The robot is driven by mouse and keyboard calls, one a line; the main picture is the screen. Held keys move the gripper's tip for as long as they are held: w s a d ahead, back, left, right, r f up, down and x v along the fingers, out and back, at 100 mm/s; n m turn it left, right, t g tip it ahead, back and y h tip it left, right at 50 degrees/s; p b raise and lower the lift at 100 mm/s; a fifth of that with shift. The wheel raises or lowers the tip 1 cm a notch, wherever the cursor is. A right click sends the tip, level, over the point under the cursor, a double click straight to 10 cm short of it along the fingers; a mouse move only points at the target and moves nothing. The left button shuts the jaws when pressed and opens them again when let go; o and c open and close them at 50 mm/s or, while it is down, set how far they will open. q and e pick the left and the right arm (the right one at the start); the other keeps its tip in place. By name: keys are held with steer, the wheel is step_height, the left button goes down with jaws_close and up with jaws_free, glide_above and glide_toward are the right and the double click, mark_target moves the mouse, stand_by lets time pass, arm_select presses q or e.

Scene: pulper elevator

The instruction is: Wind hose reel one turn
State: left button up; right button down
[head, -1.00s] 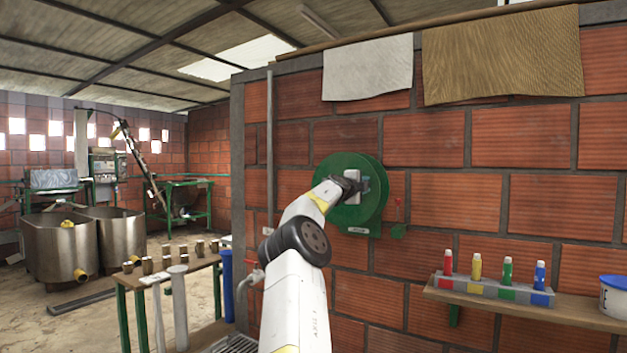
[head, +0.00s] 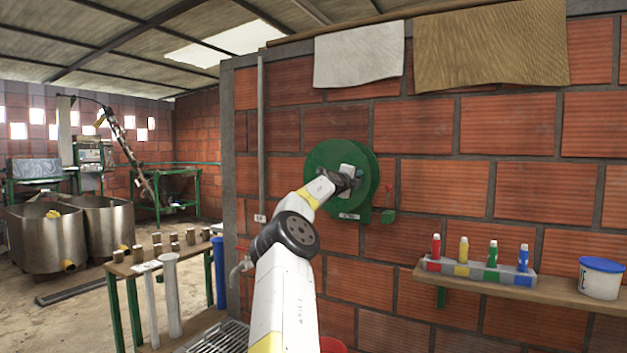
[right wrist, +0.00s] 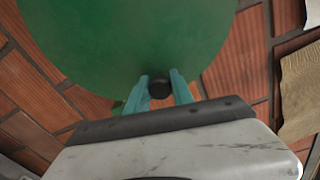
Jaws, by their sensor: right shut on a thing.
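The green hose reel (head: 324,158) is a round disc mounted on the brick wall in the middle of the head view. My right arm reaches up to it, and my right gripper (head: 352,177) is at the right part of its face. In the right wrist view the green disc (right wrist: 130,40) fills the upper middle. There my right gripper (right wrist: 160,88) has its two teal fingers on either side of a dark round knob (right wrist: 159,89), shut on it. The hose itself cannot be made out. My left gripper is not in view.
A shelf (head: 560,290) on the right holds several coloured bottles (head: 463,250) and a white tub with a blue lid (head: 600,278). Cloths (head: 358,55) hang above the reel. A bench (head: 125,270) with tubes and small cups stands left. Metal tanks (head: 45,240) stand farther back.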

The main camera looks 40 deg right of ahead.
steer(key=c, duration=1.1)
jaws_free()
steer(key=shift+a, duration=0.1)
steer(key=v, duration=0.7)
steer(key=shift+a, duration=0.3)
steer(key=shift+s, duration=0.1)
